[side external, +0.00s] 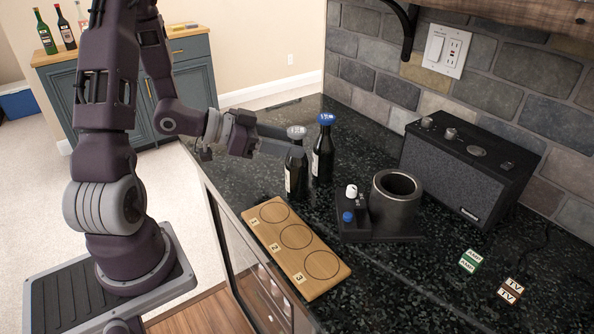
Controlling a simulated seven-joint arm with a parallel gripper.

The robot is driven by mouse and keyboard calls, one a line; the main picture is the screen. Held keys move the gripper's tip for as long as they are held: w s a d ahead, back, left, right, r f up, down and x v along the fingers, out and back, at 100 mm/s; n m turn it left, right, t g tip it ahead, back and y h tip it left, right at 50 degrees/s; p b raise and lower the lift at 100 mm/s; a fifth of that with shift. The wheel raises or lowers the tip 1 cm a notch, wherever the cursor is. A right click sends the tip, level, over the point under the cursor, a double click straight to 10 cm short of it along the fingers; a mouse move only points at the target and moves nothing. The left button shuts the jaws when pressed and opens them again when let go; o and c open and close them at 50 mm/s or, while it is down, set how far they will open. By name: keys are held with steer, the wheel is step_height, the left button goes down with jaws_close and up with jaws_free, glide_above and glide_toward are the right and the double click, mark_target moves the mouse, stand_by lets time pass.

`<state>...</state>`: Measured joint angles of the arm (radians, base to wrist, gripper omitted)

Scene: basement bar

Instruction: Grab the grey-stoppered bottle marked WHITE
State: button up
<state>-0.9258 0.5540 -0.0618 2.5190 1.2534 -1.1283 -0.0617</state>
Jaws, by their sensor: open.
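Two dark bottles stand upright on the black counter (450,290). The grey-stoppered bottle (297,172) is the nearer one, with a pale label on its side too small to read. The blue-stoppered bottle (323,155) stands just behind it to the right. My gripper (287,142) is open, with its fingers reaching right, at the upper part of the grey-stoppered bottle just below the stopper. One finger shows in front of the neck area. I cannot tell whether the fingers touch the glass.
A wooden board (325,272) with circles numbered 1, 2 and 3 lies in front of the bottles. A dark device (352,228) with a round cylinder (397,200) stands to the right. A black speaker (468,165) and two small labelled blocks, green (470,260) and brown (510,290), are farther right.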

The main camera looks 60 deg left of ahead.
steer(key=x, duration=0.5)
steer(key=shift+w+d, duration=0.1)
jaws_close()
stand_by(1.2)
